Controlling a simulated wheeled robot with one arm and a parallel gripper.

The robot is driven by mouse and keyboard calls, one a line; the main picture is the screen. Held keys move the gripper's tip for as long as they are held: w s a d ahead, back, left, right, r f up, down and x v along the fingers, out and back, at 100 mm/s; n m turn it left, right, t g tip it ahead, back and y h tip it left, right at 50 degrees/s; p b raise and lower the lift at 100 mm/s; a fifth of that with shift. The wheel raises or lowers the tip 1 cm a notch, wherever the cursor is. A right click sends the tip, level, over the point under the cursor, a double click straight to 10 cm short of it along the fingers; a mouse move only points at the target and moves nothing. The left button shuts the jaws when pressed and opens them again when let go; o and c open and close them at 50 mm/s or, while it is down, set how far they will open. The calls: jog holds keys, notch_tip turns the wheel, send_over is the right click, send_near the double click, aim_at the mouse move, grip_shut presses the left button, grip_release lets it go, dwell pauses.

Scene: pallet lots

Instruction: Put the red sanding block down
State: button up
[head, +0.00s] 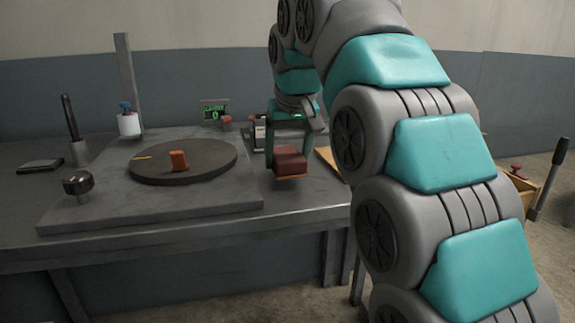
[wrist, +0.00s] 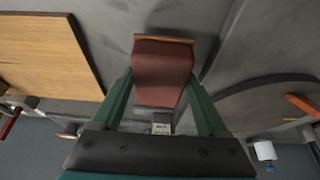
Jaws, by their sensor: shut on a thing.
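The red sanding block (head: 290,164), dark red with an orange-brown layer on its lower face, is between the fingers of my gripper (head: 291,150). My gripper is shut on it, over the right part of the grey workbench (head: 300,205). In the wrist view the block (wrist: 163,65) sits between the two green fingers of my gripper (wrist: 162,82). It looks held above the bench top, but I cannot tell the exact gap.
A dark round turntable (head: 215,165) on a grey slab carries a small orange block (head: 179,160). A wooden board (wrist: 45,50) lies on the other side of my gripper.

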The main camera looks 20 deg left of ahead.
jog(key=shift+f, duration=1.1)
jog(key=shift+f, duration=0.15)
jog(key=o, duration=1.3)
jog(key=shift+o, duration=0.2)
